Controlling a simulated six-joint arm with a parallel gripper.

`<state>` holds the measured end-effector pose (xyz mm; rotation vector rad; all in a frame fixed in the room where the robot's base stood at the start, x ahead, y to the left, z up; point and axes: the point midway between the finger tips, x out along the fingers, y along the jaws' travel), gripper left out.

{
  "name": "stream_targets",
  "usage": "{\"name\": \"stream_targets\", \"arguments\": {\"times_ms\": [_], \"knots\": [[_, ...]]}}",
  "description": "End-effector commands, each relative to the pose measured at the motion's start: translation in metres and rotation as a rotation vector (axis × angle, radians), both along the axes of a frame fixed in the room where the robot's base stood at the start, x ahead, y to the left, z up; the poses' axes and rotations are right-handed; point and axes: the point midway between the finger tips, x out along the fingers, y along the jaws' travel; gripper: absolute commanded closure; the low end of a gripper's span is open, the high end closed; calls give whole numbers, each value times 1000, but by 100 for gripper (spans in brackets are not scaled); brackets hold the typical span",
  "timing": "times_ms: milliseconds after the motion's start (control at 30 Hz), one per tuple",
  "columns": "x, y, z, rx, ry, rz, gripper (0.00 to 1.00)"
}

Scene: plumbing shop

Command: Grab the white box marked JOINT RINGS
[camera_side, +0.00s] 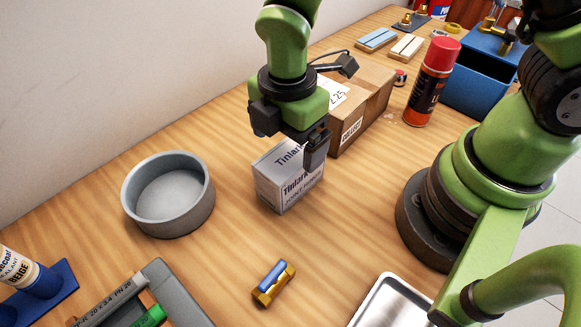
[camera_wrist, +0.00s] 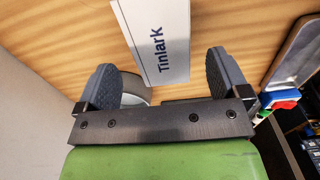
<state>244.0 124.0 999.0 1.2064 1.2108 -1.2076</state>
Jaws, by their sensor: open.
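The white box (camera_side: 283,187) stands on the wooden table near the middle of the side view, with "Tinlark" and smaller, hard-to-read lettering on its faces. My gripper (camera_side: 307,150) is just above it and hides part of its top and right side. In the wrist view, the box (camera_wrist: 158,38) shows its Tinlark face between the two dark fingers of my gripper (camera_wrist: 163,76). The fingers are spread wide, with a gap on each side of the box. I cannot tell how far down the box they reach.
A cardboard carton (camera_side: 362,100) stands close behind the box. A grey round bowl (camera_side: 168,195) is to its left. A brass and blue fitting (camera_side: 272,283) lies in front. A metal tray (camera_side: 386,300) is at front right. A red-capped can (camera_side: 431,82) and blue bin (camera_side: 478,82) stand behind right.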

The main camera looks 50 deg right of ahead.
Motion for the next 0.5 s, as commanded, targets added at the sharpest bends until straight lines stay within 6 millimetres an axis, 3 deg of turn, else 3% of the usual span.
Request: {"name": "stream_targets", "arguments": {"times_ms": [500], "knots": [[-2,-4,-56,0,2,-3,6]]}}
